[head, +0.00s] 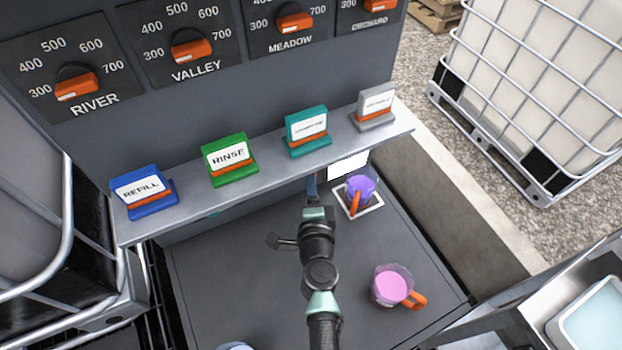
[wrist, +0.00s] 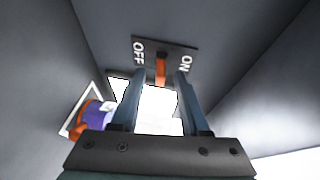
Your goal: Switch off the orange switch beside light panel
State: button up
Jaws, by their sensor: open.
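In the wrist view, an orange switch (wrist: 160,68) stands on a dark plate (wrist: 178,54) marked OFF at left and ON at right. Its lever is near the middle of the plate; I cannot tell which way it is set. My gripper (wrist: 160,78) is open, with one finger on each side of the lever; contact cannot be told. A bright white light panel (wrist: 158,105) shows between and beside the fingers. In the head view my gripper (head: 312,190) reaches under the shelf, left of the light panel (head: 348,166). The switch is hidden there.
A purple-filled cup (head: 361,187) stands on a white-edged square by the panel. A pink-filled jug (head: 391,287) stands on the dark surface at right. The shelf (head: 270,173) above bears blue, green, teal and grey label blocks. Dials line the wall above.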

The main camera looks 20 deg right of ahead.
jog(key=shift+w, duration=0.25)
grip_shut()
